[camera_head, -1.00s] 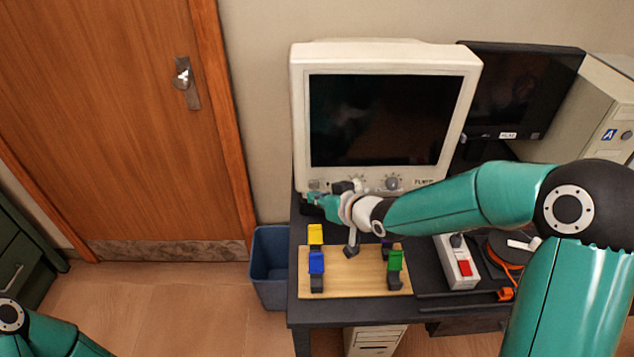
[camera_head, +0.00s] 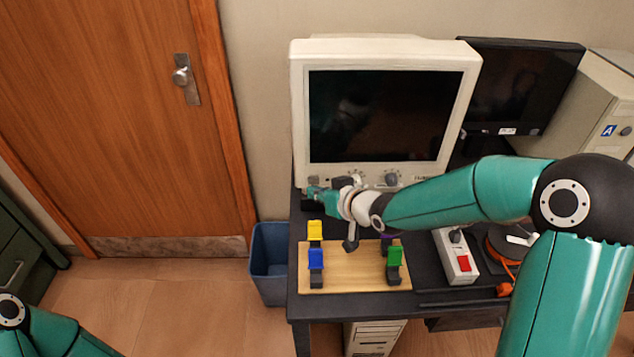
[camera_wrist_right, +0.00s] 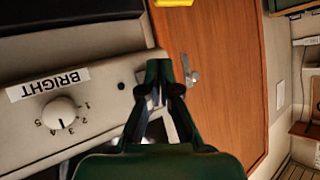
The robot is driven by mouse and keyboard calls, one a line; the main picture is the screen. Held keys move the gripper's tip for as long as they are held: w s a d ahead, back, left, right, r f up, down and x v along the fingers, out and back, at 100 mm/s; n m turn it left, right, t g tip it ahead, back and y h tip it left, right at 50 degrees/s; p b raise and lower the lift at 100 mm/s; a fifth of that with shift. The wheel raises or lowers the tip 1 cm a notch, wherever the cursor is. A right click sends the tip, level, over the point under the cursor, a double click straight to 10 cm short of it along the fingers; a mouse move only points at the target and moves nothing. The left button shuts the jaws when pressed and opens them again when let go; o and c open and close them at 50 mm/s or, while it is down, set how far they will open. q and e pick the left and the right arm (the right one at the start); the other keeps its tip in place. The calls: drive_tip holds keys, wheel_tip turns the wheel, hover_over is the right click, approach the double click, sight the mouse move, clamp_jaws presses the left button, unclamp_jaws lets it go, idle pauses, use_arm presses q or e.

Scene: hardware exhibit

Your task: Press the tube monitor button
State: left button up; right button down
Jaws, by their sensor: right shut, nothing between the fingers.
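The cream tube monitor (camera_head: 465,110) stands at the back of the dark desk, its screen dark. Its lower front strip carries knobs, and a small round part shows at its lower left corner. My right gripper (camera_head: 313,192) is shut and empty at this corner, close in front of the strip. The right wrist view shows the gripper (camera_wrist_right: 158,82) beside the monitor's panel (camera_wrist_right: 100,100), near a small dark dot and a BRIGHT dial (camera_wrist_right: 60,115). The button is not clearly seen there, and I cannot tell whether the fingertips touch the monitor. My left gripper is out of view.
A wooden board (camera_head: 345,265) with yellow, blue, green and purple clips lies below my right forearm. A switch box (camera_head: 455,258) with a red switch lies to its right. A flat screen (camera_head: 520,85) stands at the back right. A blue bin (camera_head: 270,262) stands left of the desk.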

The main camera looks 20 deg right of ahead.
drive_tip(key=shift+w, duration=0.2)
idle(0.4)
drive_tip(key=shift+w+d+p, duration=0.15)
drive_tip(key=shift+w+p, duration=0.15)
drive_tip(key=shift+w, duration=0.15)
idle(0.4)
drive_tip(key=shift+s+b, duration=0.45)
drive_tip(key=shift+s+r, duration=0.1)
drive_tip(key=shift+s, duration=0.05)
